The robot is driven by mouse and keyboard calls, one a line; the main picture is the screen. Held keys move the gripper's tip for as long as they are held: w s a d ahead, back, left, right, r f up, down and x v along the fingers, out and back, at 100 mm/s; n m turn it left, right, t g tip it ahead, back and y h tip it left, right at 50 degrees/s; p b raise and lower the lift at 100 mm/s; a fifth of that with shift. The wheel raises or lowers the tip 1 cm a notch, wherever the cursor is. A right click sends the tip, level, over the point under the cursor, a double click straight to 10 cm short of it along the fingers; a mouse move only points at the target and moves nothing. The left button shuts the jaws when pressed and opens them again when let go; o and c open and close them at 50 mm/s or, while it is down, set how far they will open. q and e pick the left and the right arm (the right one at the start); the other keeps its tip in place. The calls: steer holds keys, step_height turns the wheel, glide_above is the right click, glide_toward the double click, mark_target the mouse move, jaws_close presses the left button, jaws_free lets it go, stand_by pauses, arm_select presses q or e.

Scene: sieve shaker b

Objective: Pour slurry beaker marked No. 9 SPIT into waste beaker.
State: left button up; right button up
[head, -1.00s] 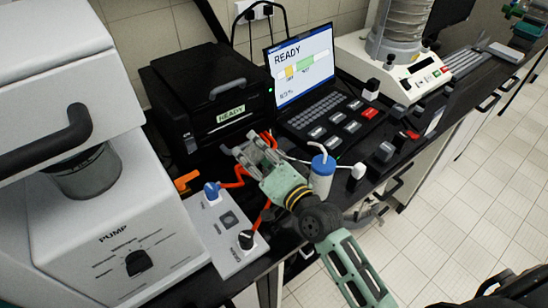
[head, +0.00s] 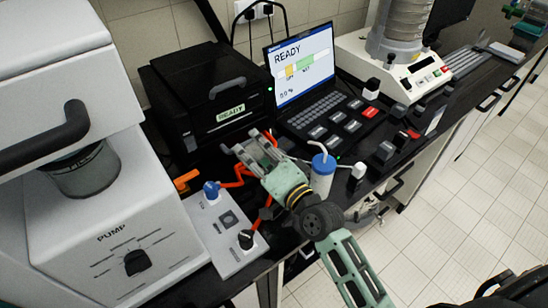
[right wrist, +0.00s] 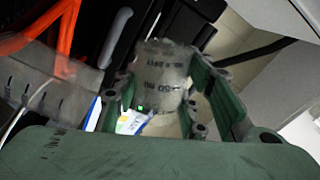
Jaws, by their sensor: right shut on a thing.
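My right gripper (head: 254,148) is over the bench, in front of the black box marked READY. In the right wrist view, its green fingers are shut on a cloudy, translucent beaker (right wrist: 162,78) with dark printed marks. The marks are too blurred and turned to read, so I cannot tell whether they say No. 9 SPIT. The contents and exact tilt of the beaker cannot be told. In the head view I cannot make out the held beaker. I cannot identify a waste beaker in either view. My left gripper is not in view.
The black READY box (head: 205,100) stands behind the gripper, with orange tubing (head: 238,175) close by. A blue-capped bottle (head: 322,172) stands just right of my wrist. The white pump (head: 120,235) is at left, the laptop (head: 300,68) behind, the sieve shaker (head: 392,62) at back right.

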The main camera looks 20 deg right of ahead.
steer(key=shift+d+f+m+b, duration=0.1)
steer(key=shift+f+m+b, duration=0.2)
steer(key=shift+m+b, duration=0.2)
stand_by(0.3)
steer(key=shift+w+d+r+m+p, duration=0.15)
steer(key=shift+d+m+p, duration=0.15)
steer(key=shift+m, duration=0.15)
steer(key=shift+w+d+r+m+p, duration=0.15)
steer(key=shift+d+m+p, duration=0.15)
steer(key=shift+m, duration=0.15)
stand_by(0.6)
steer(key=shift+w+d+r+m+p, duration=0.1)
steer(key=shift+d+r+m+p, duration=0.15)
steer(key=shift+m+p, duration=0.5)
steer(key=shift+d+r+m+p, duration=0.2)
steer(key=shift+m+p, duration=0.15)
steer(key=shift+m, duration=0.7)
stand_by(0.9)
